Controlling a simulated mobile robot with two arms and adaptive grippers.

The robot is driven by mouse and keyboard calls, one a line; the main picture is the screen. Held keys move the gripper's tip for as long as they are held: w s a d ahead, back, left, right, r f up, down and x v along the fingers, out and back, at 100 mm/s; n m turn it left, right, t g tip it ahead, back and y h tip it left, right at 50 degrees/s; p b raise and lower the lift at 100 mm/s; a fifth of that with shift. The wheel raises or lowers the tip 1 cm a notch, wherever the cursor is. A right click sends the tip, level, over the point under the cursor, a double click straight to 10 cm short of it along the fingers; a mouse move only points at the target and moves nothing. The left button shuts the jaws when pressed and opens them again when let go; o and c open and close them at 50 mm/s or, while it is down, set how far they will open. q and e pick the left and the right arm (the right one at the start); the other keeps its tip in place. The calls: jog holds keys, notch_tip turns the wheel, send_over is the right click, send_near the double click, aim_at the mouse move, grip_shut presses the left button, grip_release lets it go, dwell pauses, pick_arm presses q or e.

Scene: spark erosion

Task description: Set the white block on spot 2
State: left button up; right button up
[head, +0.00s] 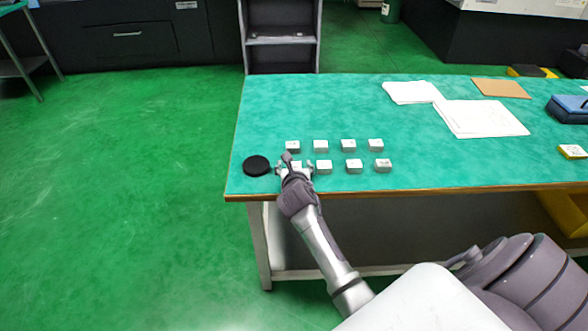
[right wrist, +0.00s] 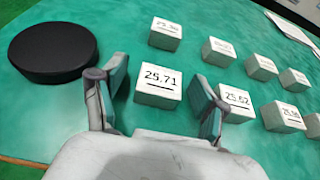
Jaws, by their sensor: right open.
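Several white blocks with printed numbers stand in two rows on the green table (head: 300,105). The front-left block, labelled 25.71 (right wrist: 158,88), lies between the fingers of my right gripper (head: 292,163) in the right wrist view. That gripper (right wrist: 157,100) is open, with one finger on each side of the block and no grip on it. In the head view the gripper mostly covers this block. The block labelled 25.62 (right wrist: 235,98) stands just right of the right finger. No spot marked 2 can be made out. My left gripper is not in view.
A black round disc (head: 256,166) lies left of the blocks, near the table's left edge; it also shows in the right wrist view (right wrist: 52,52). White papers (head: 480,118), a brown board (head: 500,88) and a blue box (head: 568,109) lie farther right. The table's middle is clear.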

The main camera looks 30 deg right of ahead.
jog(key=shift+w+d+f, duration=0.1)
jog(key=shift+w, duration=0.1)
jog(key=c, duration=1.2)
grip_shut()
jog(key=shift+r, duration=0.2)
